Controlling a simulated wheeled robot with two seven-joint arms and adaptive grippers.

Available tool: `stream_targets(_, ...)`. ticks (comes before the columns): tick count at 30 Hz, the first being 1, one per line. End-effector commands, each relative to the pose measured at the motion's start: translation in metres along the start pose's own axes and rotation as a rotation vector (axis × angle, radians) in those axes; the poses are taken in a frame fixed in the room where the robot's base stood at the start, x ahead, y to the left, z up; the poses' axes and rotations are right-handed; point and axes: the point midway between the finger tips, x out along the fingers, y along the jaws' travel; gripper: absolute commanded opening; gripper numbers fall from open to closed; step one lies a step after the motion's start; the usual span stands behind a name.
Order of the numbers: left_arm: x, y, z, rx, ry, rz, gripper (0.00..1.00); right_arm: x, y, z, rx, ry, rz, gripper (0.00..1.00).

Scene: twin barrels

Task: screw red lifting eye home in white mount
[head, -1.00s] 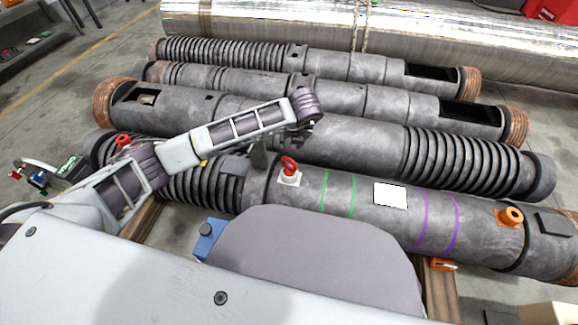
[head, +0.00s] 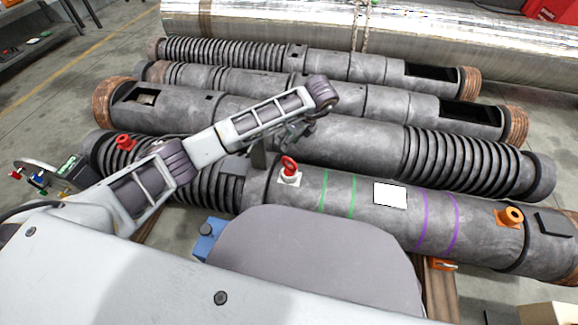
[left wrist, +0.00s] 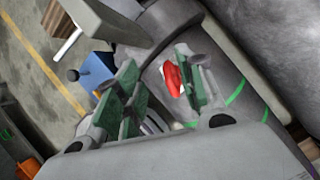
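The red lifting eye (head: 289,165) stands upright at the white mount (head: 289,180) on the nearest grey barrel, left of the green bands. Whether its thread is engaged cannot be told. In the left wrist view, the red eye (left wrist: 172,78) appears between the green-padded fingers, close to the right one. My left gripper (head: 292,135) is just behind and above the eye in the head view. Its fingers (left wrist: 158,75) are apart in the wrist view, and no grip on the eye shows. The white mount is mostly hidden there. My right gripper is out of view.
A white plate (head: 390,195) and an orange fitting (head: 510,217) sit farther right on the barrel. A blue box (head: 208,240) stands in front. More barrels lie behind.

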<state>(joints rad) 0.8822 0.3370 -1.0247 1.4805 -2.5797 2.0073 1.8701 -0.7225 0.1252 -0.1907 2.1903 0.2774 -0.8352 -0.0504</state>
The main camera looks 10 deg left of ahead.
Motion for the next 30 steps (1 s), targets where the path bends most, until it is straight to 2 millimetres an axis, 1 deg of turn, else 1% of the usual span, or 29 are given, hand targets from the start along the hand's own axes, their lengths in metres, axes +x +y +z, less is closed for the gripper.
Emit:
stream_targets(5, 0.003, 0.000, -0.001, 0.001, 0.000, 0.000, 0.38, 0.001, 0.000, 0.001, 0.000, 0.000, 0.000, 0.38)
stream_targets(30, 0.031, -0.004, -0.013, 0.003, 0.000, 0.000, 0.38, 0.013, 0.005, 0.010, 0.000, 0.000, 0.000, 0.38)
